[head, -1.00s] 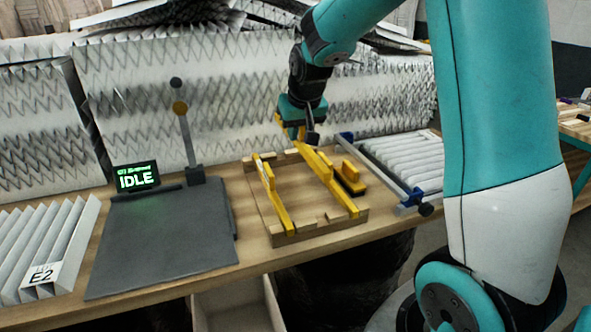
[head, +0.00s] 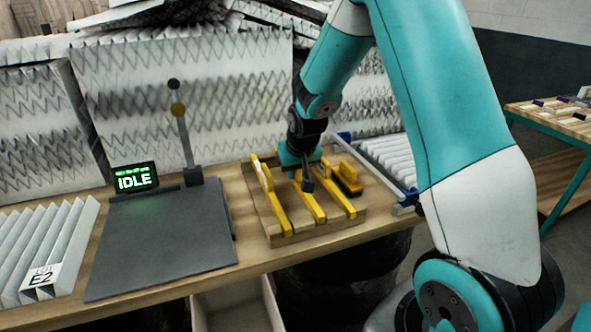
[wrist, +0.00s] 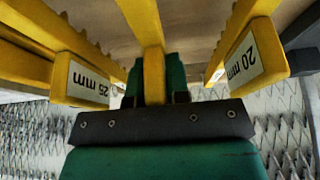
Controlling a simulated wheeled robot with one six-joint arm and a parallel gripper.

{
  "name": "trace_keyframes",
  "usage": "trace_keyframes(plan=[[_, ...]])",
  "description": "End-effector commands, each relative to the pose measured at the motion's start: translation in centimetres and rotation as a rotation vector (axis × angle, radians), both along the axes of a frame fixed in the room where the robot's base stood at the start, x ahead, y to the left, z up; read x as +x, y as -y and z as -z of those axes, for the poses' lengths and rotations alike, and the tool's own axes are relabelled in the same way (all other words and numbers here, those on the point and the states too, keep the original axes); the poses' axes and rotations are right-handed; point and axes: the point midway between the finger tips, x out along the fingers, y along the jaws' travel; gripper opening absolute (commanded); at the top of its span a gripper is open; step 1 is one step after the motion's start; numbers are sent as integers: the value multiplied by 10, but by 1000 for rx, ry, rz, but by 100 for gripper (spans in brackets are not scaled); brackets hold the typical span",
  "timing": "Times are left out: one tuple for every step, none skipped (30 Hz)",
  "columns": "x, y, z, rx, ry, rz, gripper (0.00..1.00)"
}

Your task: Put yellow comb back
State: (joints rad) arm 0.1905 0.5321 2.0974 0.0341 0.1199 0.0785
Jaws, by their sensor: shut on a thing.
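The yellow comb (head: 314,208) is in my gripper (head: 307,182), lying lengthwise between two other yellow combs in the wooden tray (head: 275,240). In the wrist view the held comb (wrist: 151,45) runs straight between my gripper's teal fingers (wrist: 155,82), which are shut on it. The left comb (head: 281,214) and the right comb (head: 342,202) stand apart from it. The wrist view shows one neighbour labelled 25 mm (wrist: 85,85) and the other labelled 20 mm (wrist: 242,62). I cannot tell whether the held comb rests fully on the tray.
A grey plate (head: 165,240) with a screen reading IDLE (head: 135,179) lies to the left. Pleated filters (head: 40,240) flank the bench, and large ones (head: 180,80) stand behind. A bin (head: 235,308) is below.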

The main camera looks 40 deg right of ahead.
Motion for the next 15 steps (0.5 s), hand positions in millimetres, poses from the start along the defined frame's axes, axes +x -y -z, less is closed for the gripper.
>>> trace_keyframes(plan=[[0,0,2,0,1,0,0],[0,0,3,0,1,0,0],[0,0,5,0,1,0,0],[0,0,6,0,1,0,0],[0,0,7,0,1,0,0],[0,0,8,0,1,0,0],[0,0,9,0,1,0,0],[0,0,10,0,1,0,0],[0,0,9,0,0,0,21],[0,0,9,0,0,0,28],[0,0,9,0,0,0,35],[0,0,9,0,0,0,42],[0,0,8,0,0,0,42],[0,0,8,0,0,0,42],[0,0,8,0,0,0,42]])
